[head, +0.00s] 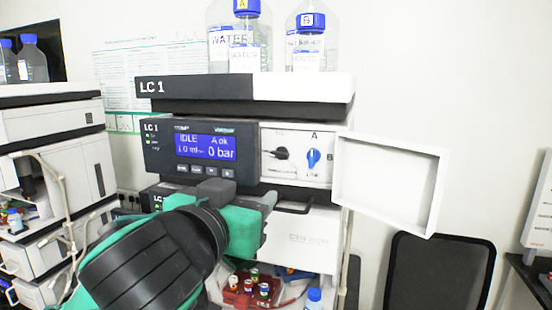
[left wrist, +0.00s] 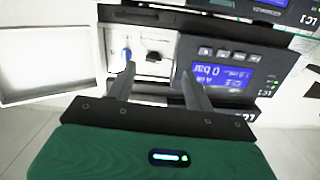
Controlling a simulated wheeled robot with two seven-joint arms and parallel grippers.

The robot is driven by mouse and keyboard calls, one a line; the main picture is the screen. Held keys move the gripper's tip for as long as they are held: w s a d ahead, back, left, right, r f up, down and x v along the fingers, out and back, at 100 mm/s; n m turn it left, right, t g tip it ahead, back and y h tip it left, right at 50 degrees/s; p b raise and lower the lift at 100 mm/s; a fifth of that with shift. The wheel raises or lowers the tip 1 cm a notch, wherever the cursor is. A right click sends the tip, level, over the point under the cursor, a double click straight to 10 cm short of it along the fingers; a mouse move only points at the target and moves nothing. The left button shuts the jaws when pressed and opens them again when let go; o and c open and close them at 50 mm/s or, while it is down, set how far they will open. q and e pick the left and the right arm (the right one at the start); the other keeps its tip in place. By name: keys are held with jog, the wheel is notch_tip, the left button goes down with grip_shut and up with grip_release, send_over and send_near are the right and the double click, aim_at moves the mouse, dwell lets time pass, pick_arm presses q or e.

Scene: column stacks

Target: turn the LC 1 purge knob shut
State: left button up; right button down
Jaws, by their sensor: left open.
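The LC 1 pump module has a blue knob (head: 313,159) and a black knob (head: 280,153) on its white panel, right of the display. Both also show in the left wrist view, blue (left wrist: 126,55) and black (left wrist: 153,57). The labels are too small to tell which is the purge knob. My left gripper (head: 248,192) is below and left of the knobs in the head view. In the left wrist view its open fingers (left wrist: 158,86) are apart and empty, with the knobs beyond them. It touches neither knob. My right gripper is not in view.
A white door (head: 437,190) stands swung open right of the panel. Solvent bottles (head: 305,45) stand on top of the stack. Small capped vials (head: 248,286) sit below. Another stack (head: 50,130) is at the left, and a dark chair (head: 440,270) is at the right.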

pick_arm(q)
notch_tip(320, 180, up, 3)
jog(key=s, duration=0.3)
jog(key=p, duration=0.7)
send_near(278, 155)
jog(key=shift+t, duration=0.4)
jog(key=x, duration=0.7)
jog(key=shift+w+d+f, duration=0.15)
jog(key=shift+w+f, duration=0.05)
jog(key=shift+w+d+f, duration=0.15)
jog(key=shift+w, duration=0.3)
jog(key=c, duration=1)
